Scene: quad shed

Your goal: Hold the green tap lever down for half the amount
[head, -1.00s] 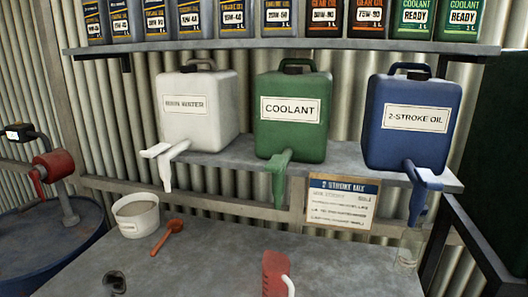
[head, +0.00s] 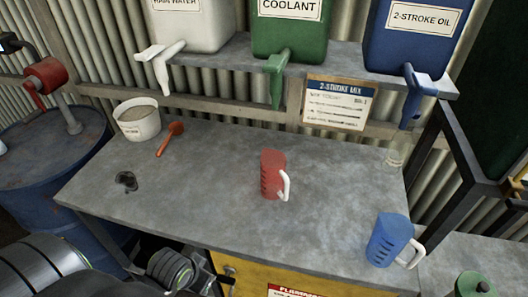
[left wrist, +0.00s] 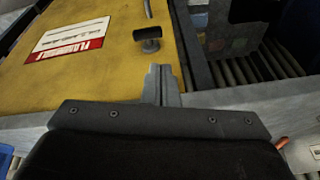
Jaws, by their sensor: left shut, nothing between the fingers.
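The green tap lever (head: 276,88) hangs down from the tap on the green coolant container (head: 289,35), which stands on the shelf above the bench in the head view. The container's top is cut off by the picture edge. A red measuring jug (head: 271,174) with a white handle stands on the bench, in front of the tap and apart from it. My left gripper (left wrist: 161,84) is shut and empty in the left wrist view, near the yellow cabinet and well away from the lever. My right gripper is not in view.
A white lever (head: 164,72) and a blue lever (head: 411,105) flank the green one. The bench (head: 205,200) is mostly clear.

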